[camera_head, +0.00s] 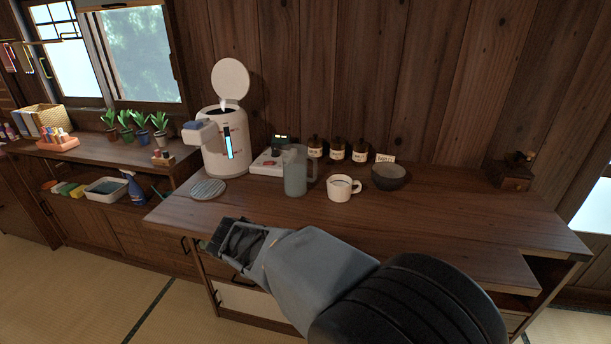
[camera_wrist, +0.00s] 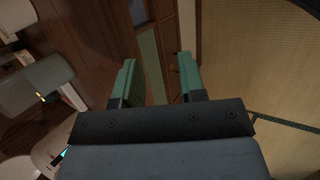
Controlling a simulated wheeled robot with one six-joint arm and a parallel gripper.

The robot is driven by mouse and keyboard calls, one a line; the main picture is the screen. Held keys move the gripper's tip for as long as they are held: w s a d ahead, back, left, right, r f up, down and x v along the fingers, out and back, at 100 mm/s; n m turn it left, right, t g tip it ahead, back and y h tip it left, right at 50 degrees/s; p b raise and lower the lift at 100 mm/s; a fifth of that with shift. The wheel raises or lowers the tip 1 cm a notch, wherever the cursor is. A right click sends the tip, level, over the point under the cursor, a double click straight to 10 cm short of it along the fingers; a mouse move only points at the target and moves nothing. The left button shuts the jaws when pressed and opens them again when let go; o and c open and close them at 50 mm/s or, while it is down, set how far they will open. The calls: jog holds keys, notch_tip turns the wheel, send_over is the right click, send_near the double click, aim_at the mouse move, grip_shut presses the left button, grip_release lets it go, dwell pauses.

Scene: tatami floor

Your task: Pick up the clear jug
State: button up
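The clear jug (camera_head: 295,172) stands upright on the wooden counter in the head view, its handle on the right. It looks bluish and see-through. My gripper (camera_head: 222,236) is at the counter's front edge, to the left of the jug and nearer the camera, apart from it. In the wrist view my gripper (camera_wrist: 156,72) has its two green fingers spread with nothing between them.
A white mug (camera_head: 341,188) stands just right of the jug, with a dark bowl (camera_head: 388,177) beyond. A white water pot (camera_head: 222,155) and a round striped coaster (camera_head: 208,189) are to the left. Small jars (camera_head: 337,150) line the wall.

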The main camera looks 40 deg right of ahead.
aim_at(314, 178)
jog(key=w+d+r+n+h, duration=0.1)
jog(key=d+n+h, duration=0.1)
jog(key=d, duration=0.1)
jog(key=w+d+n+h, duration=0.2)
jog(key=d, duration=0.1)
jog(key=w+d+r+n+h, duration=0.1)
jog(key=d+n+h, duration=0.1)
jog(key=d+n, duration=0.1)
jog(key=shift+w+d+r+h, duration=0.3)
jog(key=shift+w+d+r, duration=0.05)
jog(key=shift+d, duration=0.2)
jog(key=w+d+n+t+h, duration=0.1)
jog(key=w+n, duration=0.1)
jog(key=w+d+r+n+t+h, duration=0.1)
jog(key=w+d+n, duration=0.1)
jog(key=n, duration=0.1)
jog(key=w+d+r+n+t+h, duration=0.1)
jog(key=w+n+h, duration=0.1)
jog(key=shift+w+d+r+b, duration=0.15)
jog(key=shift+d+r+b, duration=0.05)
jog(key=shift+d+b, duration=0.2)
jog(key=shift+n+t, duration=0.4)
jog(key=shift+n, duration=0.1)
jog(key=x, duration=0.7)
jog(key=shift+w+d+r, duration=0.15)
jog(key=shift+w+d, duration=0.1)
jog(key=shift+d, duration=0.05)
jog(key=shift+b+x, duration=0.4)
jog(key=shift+x, duration=2.65)
jog(key=shift+r, duration=0.1)
